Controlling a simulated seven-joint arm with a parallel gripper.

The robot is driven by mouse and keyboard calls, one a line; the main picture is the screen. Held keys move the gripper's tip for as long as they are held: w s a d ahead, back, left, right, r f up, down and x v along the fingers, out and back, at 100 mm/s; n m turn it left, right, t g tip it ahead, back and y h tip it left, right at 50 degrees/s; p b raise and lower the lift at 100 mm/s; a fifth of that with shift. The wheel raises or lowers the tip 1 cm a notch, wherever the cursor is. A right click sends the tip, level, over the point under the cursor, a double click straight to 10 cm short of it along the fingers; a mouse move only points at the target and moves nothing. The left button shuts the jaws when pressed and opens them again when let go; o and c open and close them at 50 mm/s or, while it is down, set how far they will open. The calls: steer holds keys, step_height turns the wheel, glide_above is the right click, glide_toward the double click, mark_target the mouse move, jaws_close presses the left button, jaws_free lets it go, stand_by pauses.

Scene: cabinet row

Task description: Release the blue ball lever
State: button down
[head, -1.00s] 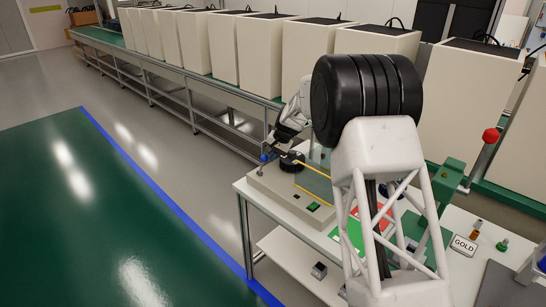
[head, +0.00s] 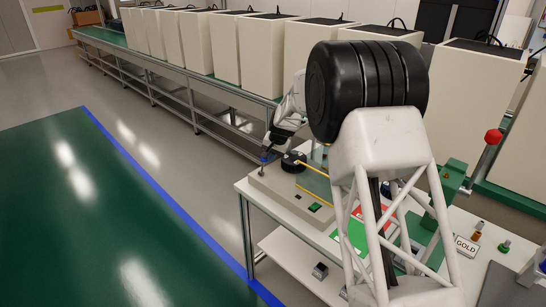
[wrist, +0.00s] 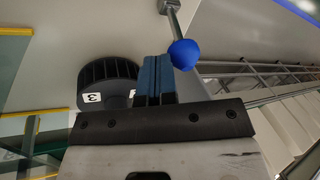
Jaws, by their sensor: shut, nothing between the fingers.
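The blue ball (wrist: 183,54) sits on the end of a thin metal lever rod (wrist: 172,16) in the wrist view. My gripper (wrist: 156,60) has its two blue fingers together, with nothing between them. The ball lies just right of the fingertips, outside the jaws; I cannot tell whether it touches them. In the head view my gripper (head: 268,148) is at the left end of the bench device, and the ball (head: 265,159) shows small and partly hidden there.
A black numbered dial (wrist: 108,84) is left of the fingers. The floor left of the bench is clear.

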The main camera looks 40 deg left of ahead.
steer(key=shift+s+r+n+t, duration=0.15)
steer(key=shift+s+n+t, duration=0.05)
steer(key=shift+s+t, duration=0.8)
steer(key=shift+s+r+n+t, duration=0.1)
steer(key=shift+s+n+t, duration=0.1)
steer(key=shift+s+t, duration=0.85)
steer(key=shift+t, duration=0.25)
steer(key=shift+s, duration=0.5)
steer(key=shift+s+f, duration=0.1)
steer(key=shift+r, duration=0.8)
